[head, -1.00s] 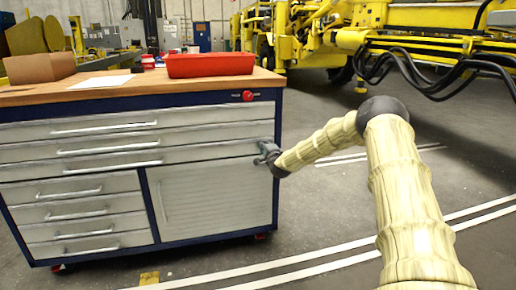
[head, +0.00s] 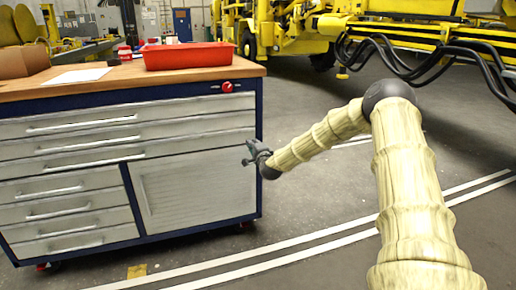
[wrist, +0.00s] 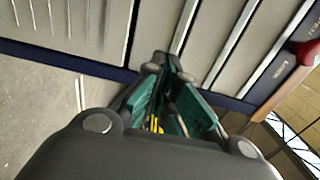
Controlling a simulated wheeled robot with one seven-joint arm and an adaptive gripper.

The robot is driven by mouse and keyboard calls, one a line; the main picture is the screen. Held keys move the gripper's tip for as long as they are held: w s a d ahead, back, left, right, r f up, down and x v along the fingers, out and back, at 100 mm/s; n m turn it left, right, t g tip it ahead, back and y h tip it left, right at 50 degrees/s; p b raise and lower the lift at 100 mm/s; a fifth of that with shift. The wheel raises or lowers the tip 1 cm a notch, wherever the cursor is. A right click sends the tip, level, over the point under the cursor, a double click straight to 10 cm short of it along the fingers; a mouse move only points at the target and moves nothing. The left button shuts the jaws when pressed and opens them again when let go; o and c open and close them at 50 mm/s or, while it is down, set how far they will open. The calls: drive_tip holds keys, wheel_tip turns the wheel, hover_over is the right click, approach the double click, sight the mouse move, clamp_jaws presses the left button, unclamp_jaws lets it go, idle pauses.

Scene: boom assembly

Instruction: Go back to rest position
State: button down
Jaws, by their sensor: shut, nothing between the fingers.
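My gripper (head: 251,153) is at the end of my arm, left of the middle of the head view, in front of the right edge of a tool cabinet (head: 258,150). It looks small and dark there. In the wrist view my gripper (wrist: 172,68) has its green-sided fingers drawn together with nothing held between them. The cabinet drawers (wrist: 230,45) show behind the fingertips in the wrist view. I cannot tell the exact gap between the fingertips and the cabinet.
The cabinet's wooden top (head: 120,82) bears a red tray (head: 188,56), a white sheet (head: 76,76) and a cardboard box (head: 22,60). Yellow machinery (head: 400,30) with black hoses (head: 410,62) stands at the back right. Grey floor (head: 310,215) with white lines is open right of the cabinet.

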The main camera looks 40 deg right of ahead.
drive_tip(key=shift+a+p+v, duration=0.15)
drive_tip(key=shift+p+v, duration=0.1)
drive_tip(key=shift+v, duration=1.15)
drive_tip(key=shift+a+p+v, duration=0.15)
drive_tip(key=shift+p+v, duration=0.05)
drive_tip(key=shift+v, duration=1.15)
drive_tip(key=shift+w+r, duration=0.1)
